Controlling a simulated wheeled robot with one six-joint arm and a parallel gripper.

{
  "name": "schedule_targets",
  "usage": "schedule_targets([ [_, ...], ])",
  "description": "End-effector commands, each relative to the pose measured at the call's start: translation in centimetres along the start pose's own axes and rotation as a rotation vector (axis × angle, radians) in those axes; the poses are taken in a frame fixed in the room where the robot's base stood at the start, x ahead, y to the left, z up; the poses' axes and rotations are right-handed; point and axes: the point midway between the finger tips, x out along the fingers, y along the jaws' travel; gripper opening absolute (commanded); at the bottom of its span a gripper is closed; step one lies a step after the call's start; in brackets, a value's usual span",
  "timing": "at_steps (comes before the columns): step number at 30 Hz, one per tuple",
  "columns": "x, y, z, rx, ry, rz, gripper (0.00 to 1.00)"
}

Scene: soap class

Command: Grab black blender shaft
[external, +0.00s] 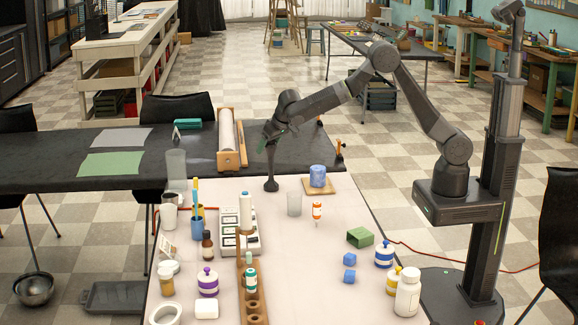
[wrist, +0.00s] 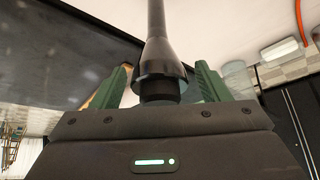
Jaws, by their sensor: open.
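The two green fingers stand apart on either side of the collar, with gaps visible. My gripper is open. The shaft's end nearest the gripper body is partly hidden behind it.
Several bottles and jars fill the near tabletop. A dark table (external: 60,165) adjoins at the back.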

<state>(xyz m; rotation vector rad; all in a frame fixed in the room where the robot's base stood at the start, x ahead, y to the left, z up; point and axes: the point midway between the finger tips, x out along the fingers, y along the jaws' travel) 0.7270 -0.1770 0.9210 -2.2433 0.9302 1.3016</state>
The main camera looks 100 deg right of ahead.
Motion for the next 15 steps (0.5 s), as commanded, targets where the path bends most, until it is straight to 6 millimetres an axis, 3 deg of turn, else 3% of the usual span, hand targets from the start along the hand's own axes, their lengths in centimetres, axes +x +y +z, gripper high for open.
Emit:
schedule_targets([
  [4, -0.05, -0.01, -0.03, 0.000, 0.001, 0.000, 0.67],
  [12, -0.07, 0.00, -0.03, 0.000, 0.001, 0.000, 0.14],
  [15, -0.08, 0.00, -0.03, 0.000, 0.001, 0.000, 0.00],
])
